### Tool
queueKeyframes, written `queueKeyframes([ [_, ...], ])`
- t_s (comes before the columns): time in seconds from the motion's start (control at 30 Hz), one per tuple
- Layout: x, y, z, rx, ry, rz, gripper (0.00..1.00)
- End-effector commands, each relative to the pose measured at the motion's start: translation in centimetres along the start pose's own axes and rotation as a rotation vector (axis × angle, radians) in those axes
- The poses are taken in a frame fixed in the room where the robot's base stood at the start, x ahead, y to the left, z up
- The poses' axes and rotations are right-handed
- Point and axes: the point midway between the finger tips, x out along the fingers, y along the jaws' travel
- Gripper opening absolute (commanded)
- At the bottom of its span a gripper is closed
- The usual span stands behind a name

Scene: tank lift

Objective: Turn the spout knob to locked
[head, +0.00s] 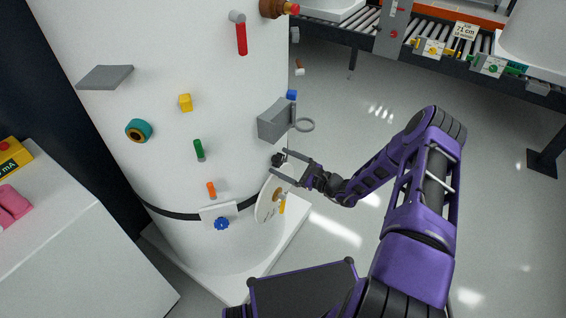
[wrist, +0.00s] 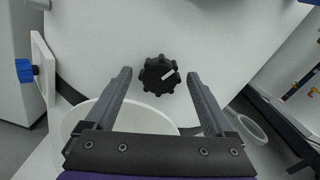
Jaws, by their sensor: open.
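A black lobed knob (wrist: 154,86) sits on the white tank (head: 215,60); I take it as the spout knob. It also shows in the head view (head: 277,160) on the tank's right side. Its white pointer mark slants toward the upper right in the wrist view. No locked label is readable. My gripper (head: 279,162) is open and faces the knob. In the wrist view my gripper (wrist: 159,75) has one finger on each side of the knob, with visible gaps. Whether the fingertips reach its depth is hard to tell.
A white disc (head: 267,198) juts from the tank just below the knob; its rim (wrist: 120,103) passes under my fingers. Open floor lies right, before a conveyor (head: 470,68).

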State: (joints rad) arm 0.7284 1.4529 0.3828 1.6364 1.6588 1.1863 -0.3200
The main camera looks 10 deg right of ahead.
Motion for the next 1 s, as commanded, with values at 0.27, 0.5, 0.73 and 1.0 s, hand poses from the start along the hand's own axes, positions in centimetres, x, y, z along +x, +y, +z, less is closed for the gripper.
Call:
queueKeyframes([
  [0.27, 0.34, 0.02, 0.01, 0.001, 0.000, 0.000, 0.88],
  [0.5, 0.32, 0.02, 0.02, 0.001, 0.000, 0.000, 0.54],
  [0.73, 0.31, 0.03, 0.02, 0.001, -0.001, 0.000, 0.12],
  [1.0, 0.29, 0.03, -0.01, 0.016, -0.001, 0.000, 0.02],
])
